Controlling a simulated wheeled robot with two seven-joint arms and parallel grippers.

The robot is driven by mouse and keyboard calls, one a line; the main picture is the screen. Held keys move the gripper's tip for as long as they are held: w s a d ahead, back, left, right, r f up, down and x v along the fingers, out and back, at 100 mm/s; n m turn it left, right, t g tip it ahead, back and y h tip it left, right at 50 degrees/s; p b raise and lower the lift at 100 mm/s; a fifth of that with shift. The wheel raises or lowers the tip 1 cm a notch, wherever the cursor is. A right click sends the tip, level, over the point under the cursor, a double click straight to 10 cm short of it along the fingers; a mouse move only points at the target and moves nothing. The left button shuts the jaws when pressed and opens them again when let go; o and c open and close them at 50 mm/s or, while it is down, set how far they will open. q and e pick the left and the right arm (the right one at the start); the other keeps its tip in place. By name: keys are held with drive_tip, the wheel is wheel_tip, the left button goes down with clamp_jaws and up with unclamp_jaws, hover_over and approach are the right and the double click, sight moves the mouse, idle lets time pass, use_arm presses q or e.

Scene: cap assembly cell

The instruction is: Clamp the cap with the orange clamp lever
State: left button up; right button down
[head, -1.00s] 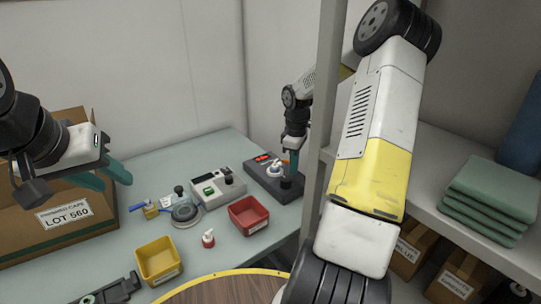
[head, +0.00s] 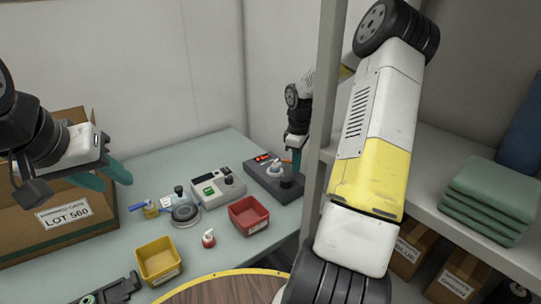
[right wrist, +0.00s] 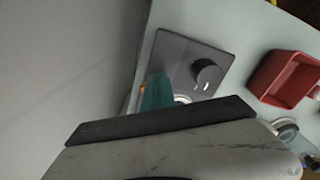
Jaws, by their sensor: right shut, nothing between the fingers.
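The white cap (head: 275,166) sits in the dark grey fixture (head: 261,182) with a red display, at the back right of the table. A small piece of the orange clamp lever (head: 287,161) shows beside the cap; it also peeks out beside my fingers in the right wrist view (right wrist: 143,87). My right gripper (head: 296,163) is shut and empty, fingers down at the lever. In the right wrist view its teal fingers (right wrist: 158,92) hide most of the lever and cap. I cannot tell whether they touch the lever. My left gripper (head: 112,178) is open and empty at the left.
A red bin (head: 249,225) and a white-and-grey device (head: 218,187) stand near the fixture. A yellow bin (head: 158,274), a small red-and-white bottle (head: 208,239) and a carton (head: 60,238) are further left. A shelf post (head: 322,130) stands right of my right gripper.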

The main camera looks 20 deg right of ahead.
drive_tip(key=shift+w+d, duration=0.3)
drive_tip(key=shift+d, duration=0.05)
drive_tip(key=shift+w+d, duration=0.35)
drive_tip(key=shift+w, duration=0.05)
idle(0.3)
drive_tip(key=shift+w, duration=0.15)
drive_tip(key=shift+w+d, duration=0.25)
drive_tip(key=shift+w, duration=0.1)
idle(0.4)
